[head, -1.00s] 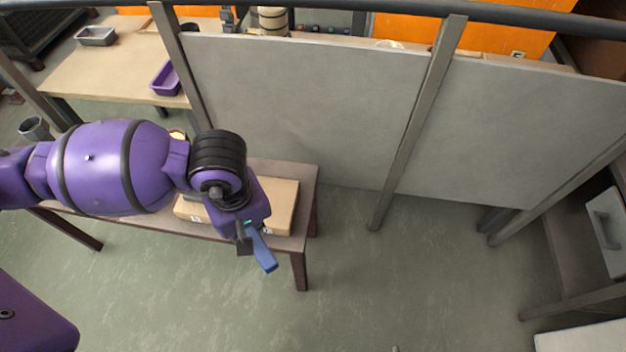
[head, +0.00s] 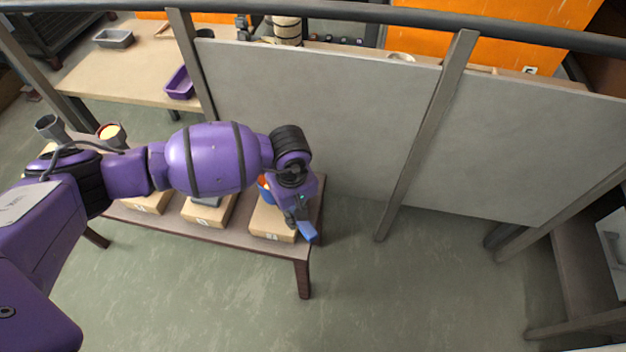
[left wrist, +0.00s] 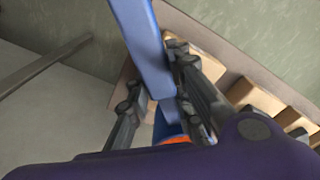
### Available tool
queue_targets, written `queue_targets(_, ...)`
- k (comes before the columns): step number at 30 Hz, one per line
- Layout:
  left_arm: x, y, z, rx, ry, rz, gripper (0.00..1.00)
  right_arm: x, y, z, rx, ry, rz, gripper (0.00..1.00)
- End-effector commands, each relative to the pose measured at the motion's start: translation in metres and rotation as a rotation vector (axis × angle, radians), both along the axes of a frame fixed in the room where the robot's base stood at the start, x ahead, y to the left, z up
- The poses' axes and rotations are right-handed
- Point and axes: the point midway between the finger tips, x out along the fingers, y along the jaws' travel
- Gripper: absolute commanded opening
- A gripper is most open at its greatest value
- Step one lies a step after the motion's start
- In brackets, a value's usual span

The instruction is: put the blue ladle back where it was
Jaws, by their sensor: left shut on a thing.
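My left gripper (head: 297,212) is shut on the blue ladle (head: 307,232), over the rightmost cardboard block (head: 268,224) on the low table (head: 222,236). The ladle's straight blue handle sticks out past the fingers toward the table's front right. In the left wrist view the handle (left wrist: 146,48) runs up between the fingers of the gripper (left wrist: 160,100). A blue rounded part with orange shows below the fingers, mostly hidden by the wrist. Whether the ladle touches the block is unclear. My right gripper is not in view.
More cardboard blocks (head: 208,211) stand to the left on the low table, one bearing a grey item. A grey cup (head: 49,127) and a cup with yellow contents (head: 111,134) are at left. A grey panel (head: 315,105) rises behind. Floor in front is clear.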

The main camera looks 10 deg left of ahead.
Motion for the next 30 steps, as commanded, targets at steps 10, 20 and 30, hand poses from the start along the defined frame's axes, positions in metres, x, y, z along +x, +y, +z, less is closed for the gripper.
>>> queue_targets(10,0.006,-0.002,-0.036,0.001,0.0,0.0,0.0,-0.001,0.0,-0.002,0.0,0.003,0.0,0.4)
queue_targets(20,0.006,-0.002,-0.039,0.001,-0.002,-0.001,0.0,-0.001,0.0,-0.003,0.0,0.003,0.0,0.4)
queue_targets(30,0.005,-0.002,-0.04,0.001,0.0,0.0,0.39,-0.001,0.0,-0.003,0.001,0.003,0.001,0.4)
